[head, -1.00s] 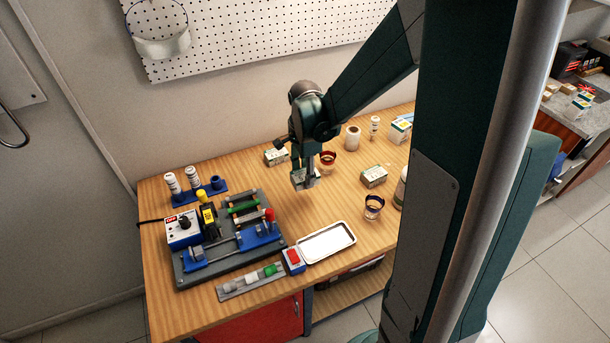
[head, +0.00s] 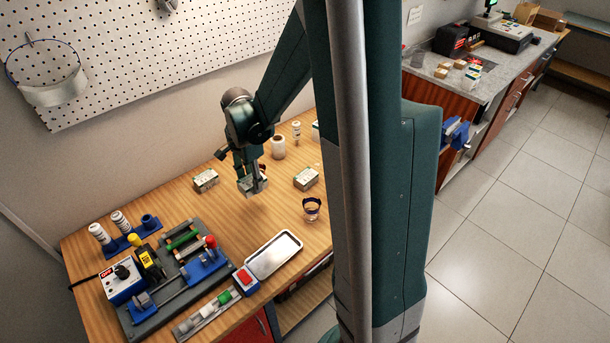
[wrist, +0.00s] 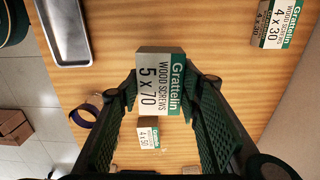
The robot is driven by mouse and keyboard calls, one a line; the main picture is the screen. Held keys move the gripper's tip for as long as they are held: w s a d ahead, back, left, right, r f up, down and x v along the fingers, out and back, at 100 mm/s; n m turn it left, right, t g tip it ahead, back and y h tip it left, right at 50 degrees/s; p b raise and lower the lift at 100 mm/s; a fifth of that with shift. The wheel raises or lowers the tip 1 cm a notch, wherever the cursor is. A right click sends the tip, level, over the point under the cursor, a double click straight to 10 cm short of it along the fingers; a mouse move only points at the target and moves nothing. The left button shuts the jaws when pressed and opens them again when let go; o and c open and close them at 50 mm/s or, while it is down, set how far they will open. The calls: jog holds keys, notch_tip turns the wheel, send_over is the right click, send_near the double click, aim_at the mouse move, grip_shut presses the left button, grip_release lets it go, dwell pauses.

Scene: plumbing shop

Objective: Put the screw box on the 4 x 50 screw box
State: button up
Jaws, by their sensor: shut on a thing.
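My gripper (head: 252,188) is shut on a screw box labelled "Grattelin wood screws 5 x 70" (wrist: 160,85) and holds it above the table. In the head view the held box is small and partly hidden by the fingers. A 4 x 30 box (wrist: 278,22) is at the upper right of the wrist view, and appears left of my gripper in the head view (head: 206,180).
A cup-like item with a dark band (head: 312,208) stands just in front of the 4 x 50 box. A metal tray (head: 292,241) lies nearer the front. A testing fixture (head: 180,290) fills the left side.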

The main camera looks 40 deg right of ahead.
notch_tip(320, 180, up, 4)
jog(key=p, duration=0.3)
send_over(306, 175)
jog(key=shift+f, duration=0.15)
jog(key=shift+f, duration=2.95)
jog(key=shift+f, duration=2.05)
jog(key=shift+f, duration=0.25)
jog(key=o, duration=1.1)
jog(key=shift+r, duration=0.1)
jog(key=shift+o, duration=0.2)
